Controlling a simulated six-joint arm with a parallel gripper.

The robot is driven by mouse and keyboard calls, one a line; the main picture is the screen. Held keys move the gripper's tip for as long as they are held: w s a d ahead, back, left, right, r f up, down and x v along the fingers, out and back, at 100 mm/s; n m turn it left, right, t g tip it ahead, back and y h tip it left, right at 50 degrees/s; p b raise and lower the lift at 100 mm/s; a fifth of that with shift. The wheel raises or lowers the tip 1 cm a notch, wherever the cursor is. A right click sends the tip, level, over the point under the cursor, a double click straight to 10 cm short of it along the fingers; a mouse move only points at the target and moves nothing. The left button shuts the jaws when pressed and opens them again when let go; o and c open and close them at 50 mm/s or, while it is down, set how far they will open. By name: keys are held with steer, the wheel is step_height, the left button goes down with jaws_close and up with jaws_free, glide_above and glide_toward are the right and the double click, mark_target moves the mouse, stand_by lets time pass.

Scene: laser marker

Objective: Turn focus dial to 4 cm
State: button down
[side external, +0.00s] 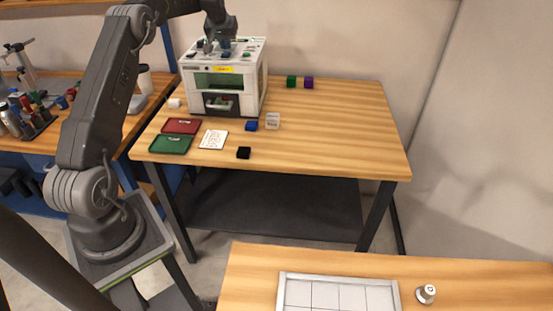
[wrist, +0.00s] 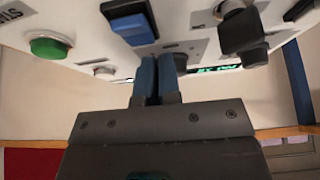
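The laser marker (side external: 226,78) is a white box with a green window, standing at the back left of the wooden table. My gripper (side external: 226,52) is over its top panel, pointing down. In the wrist view my gripper (wrist: 157,62) has its two blue fingers close together, with only a thin gap, and their tips at the panel. A dark round part (wrist: 174,48) shows just behind the tips; whether they touch it is unclear. A larger black knob (wrist: 242,34) stands to the right. The focus dial's label and reading cannot be made out.
The panel also has a green button (wrist: 48,46), a blue rocker switch (wrist: 132,22) and a lit green display (wrist: 218,68) close to the fingers. Red (side external: 182,126) and green (side external: 170,144) trays, a white card (side external: 213,139) and several small cubes lie on the table.

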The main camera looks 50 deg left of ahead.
steer(key=shift+d+f, duration=0.15)
steer(key=shift+f, duration=0.1)
steer(key=shift+s+d, duration=0.1)
steer(key=shift+d, duration=0.05)
steer(key=shift+r, duration=3.2)
